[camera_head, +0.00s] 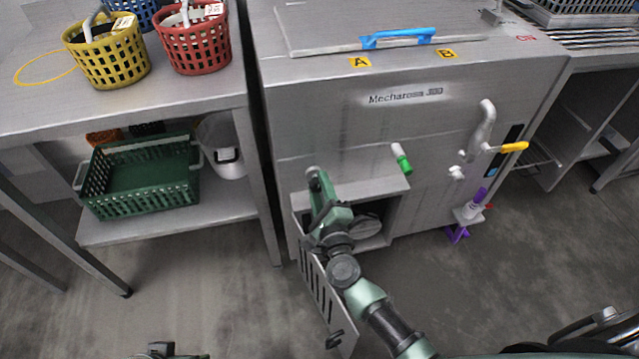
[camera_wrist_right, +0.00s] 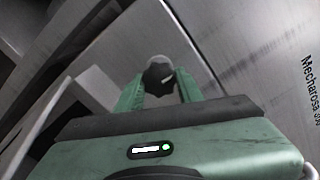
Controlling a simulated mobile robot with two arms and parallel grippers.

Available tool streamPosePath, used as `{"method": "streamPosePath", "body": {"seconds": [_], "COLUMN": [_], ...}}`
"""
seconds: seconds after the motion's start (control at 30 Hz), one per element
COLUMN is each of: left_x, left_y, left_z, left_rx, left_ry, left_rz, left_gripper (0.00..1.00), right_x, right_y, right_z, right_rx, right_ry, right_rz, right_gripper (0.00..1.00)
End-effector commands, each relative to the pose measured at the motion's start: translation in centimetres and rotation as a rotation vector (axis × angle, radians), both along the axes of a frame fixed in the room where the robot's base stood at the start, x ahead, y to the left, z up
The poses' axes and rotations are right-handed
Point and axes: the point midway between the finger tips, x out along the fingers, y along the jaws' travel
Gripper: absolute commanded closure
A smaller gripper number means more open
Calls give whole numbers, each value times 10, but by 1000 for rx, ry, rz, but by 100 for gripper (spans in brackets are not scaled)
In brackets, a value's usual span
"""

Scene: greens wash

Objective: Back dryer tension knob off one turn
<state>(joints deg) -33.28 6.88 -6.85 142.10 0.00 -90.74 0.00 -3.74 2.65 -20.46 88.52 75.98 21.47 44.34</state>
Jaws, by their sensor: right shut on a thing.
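A slotted panel (camera_head: 318,290) hangs open below my right gripper. A green-tipped lever (camera_head: 402,160), a yellow-handled valve (camera_head: 512,147) and a purple fitting (camera_head: 470,210) are on the machine's front. A steel table (camera_head: 200,110) at left holds yellow (camera_head: 108,55) and red (camera_head: 195,45) baskets.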

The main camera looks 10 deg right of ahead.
Motion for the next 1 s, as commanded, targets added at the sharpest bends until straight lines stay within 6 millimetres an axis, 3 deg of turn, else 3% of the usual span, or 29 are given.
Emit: {"method": "streamPosePath", "body": {"seconds": [0.6, 0.63, 0.7, 1.0], "left_x": [1, 1, 1, 1], "left_y": [0, 0, 0, 0], "left_z": [4, 4, 4, 4], "left_rx": [-1, -1, -1, -1], "left_ry": [-4, -4, -4, -4], "left_rz": [0, 0, 0, 0], "left_gripper": [42, 42, 42, 42], "right_x": [0, 0, 0, -1], "right_y": [1, 1, 1, 0], "right_z": [0, 0, 0, 0], "right_rx": [-41, -41, -41, -41], "right_ry": [0, 0, 0, 0], "right_rz": [2, 2, 2, 1], "right_gripper": [100, 58, 42, 42]}}
